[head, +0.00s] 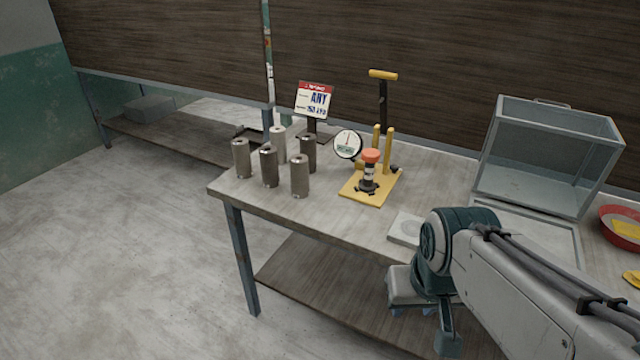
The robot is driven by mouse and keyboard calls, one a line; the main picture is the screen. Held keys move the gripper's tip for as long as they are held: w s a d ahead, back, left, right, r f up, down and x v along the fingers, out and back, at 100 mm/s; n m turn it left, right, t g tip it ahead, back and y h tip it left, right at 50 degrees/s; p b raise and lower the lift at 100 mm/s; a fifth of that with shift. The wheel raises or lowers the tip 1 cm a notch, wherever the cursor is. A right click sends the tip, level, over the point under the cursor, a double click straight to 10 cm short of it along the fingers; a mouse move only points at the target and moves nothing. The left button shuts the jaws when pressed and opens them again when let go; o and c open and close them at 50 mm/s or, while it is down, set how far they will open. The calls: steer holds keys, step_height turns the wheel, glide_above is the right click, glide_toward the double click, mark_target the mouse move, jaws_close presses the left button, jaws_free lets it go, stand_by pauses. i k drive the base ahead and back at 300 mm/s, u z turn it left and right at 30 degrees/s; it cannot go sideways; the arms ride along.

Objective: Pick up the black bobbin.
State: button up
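I cannot pick out a black bobbin with certainty. A short dark cylinder with an orange-red cap (369,172) stands upright on the yellow base (358,193) of a small stand on the table. A small black piece (395,170) lies by the yellow posts; its shape is too small to tell. My gripper (424,308) hangs at the front edge of the table, below and to the right of the yellow stand and apart from it. My arm covers part of it, and its finger opening cannot be made out.
Several grey-brown cylinders (300,176) stand at the table's left end, before a sign (315,100). A round dial (347,144) is beside the yellow stand. A pale square plate (406,229) lies near my arm. A clear box (530,180) and red bowl (608,212) are right.

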mark_target(370, 156)
steer(key=z, duration=0.85)
steer(key=k, duration=0.15)
steer(key=u, duration=1.9)
steer(key=i, duration=1.1)
steer(key=z, duration=1)
steer(key=i, duration=0.85)
steer(key=z, duration=1)
